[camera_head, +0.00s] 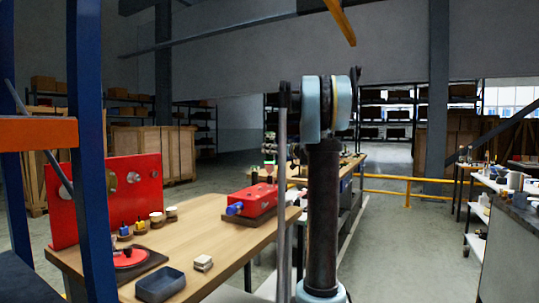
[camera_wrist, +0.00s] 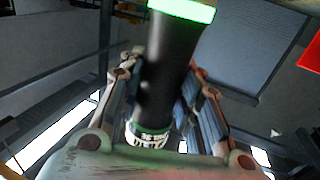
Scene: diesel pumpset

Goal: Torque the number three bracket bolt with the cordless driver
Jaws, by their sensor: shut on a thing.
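In the wrist view, my gripper (camera_wrist: 160,78) is shut on a black cylindrical body with green bands, which looks like the cordless driver (camera_wrist: 168,50). Its fingers lie on both sides of it. White lettering shows at its near end; its far end runs out of the picture. In the head view, a red upright plate (camera_head: 143,192) with round metal fittings stands at the left of the wooden bench. A red block (camera_head: 262,199) with a blue end lies on a dark base at the bench's right. I cannot make out the number three bracket bolt.
A blue post (camera_head: 88,150) blocks part of the left. Open floor (camera_head: 385,225) lies right.

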